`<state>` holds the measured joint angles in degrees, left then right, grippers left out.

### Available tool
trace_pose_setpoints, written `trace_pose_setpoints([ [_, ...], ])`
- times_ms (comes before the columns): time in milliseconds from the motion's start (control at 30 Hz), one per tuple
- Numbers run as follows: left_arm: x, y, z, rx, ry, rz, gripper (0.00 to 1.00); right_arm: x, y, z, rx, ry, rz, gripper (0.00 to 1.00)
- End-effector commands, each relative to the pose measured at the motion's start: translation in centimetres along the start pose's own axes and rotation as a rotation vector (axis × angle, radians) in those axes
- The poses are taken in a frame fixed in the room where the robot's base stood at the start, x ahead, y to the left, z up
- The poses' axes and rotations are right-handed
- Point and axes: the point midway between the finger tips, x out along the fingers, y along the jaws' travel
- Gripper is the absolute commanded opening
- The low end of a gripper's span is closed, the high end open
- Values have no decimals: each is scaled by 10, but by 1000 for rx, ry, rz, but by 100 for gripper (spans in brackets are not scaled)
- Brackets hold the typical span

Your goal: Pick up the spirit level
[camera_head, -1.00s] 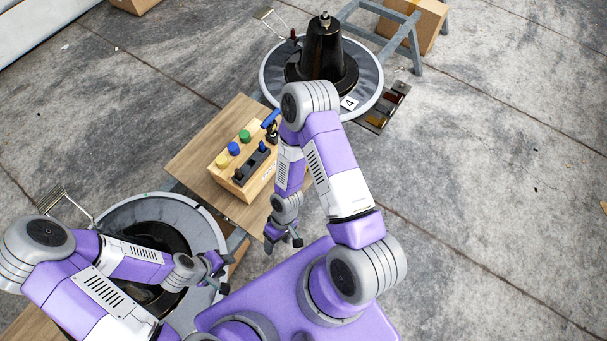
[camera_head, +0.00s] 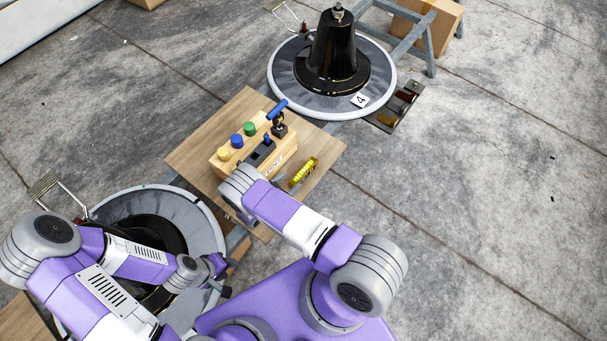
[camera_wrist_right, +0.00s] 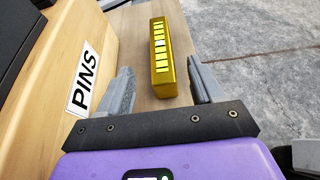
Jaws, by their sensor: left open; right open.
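The spirit level (camera_head: 303,172) is a short yellow bar on the wooden board, just right of the pin box. In the right wrist view the level (camera_wrist_right: 160,55) lies lengthwise ahead, with a row of bright segments on top. My right gripper (camera_wrist_right: 161,78) is open, with a finger on each side of the level's near end; whether either touches it I cannot tell. In the head view the right gripper is mostly hidden by its own arm. My left gripper (camera_head: 222,276) is open and empty near the lower round plate, far from the level.
The wooden pin box (camera_head: 282,160), labelled PINS (camera_wrist_right: 84,78), stands close left of the right gripper, with coloured knobs on top. The wooden board (camera_head: 206,146) carries box and level. A black cone on a round plate (camera_head: 382,88) stands behind. Concrete floor is clear at right.

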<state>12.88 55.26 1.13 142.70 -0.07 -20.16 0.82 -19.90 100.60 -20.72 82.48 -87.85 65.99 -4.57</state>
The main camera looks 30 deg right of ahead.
Motion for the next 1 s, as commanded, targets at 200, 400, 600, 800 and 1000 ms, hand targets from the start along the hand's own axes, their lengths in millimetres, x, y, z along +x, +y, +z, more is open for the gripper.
trace_pose_setpoints([
  [200, 12, -5, -1, 0, 0, 0, 43, 30, -1, -4, 4, 2, -6, 66],
  [400, 21, -8, -1, 0, 0, 0, 43, 57, -1, -5, 2, 4, -6, 66],
  [600, 21, -8, -1, 0, 0, 0, 43, 61, -1, -3, 1, 4, -5, 66],
  [800, 21, -8, -1, 0, 0, 0, 43, 61, 0, -3, 2, 4, -5, 52],
  [1000, 21, -8, -1, 0, 0, 0, 43, 61, -1, -4, 2, 5, -5, 22],
])
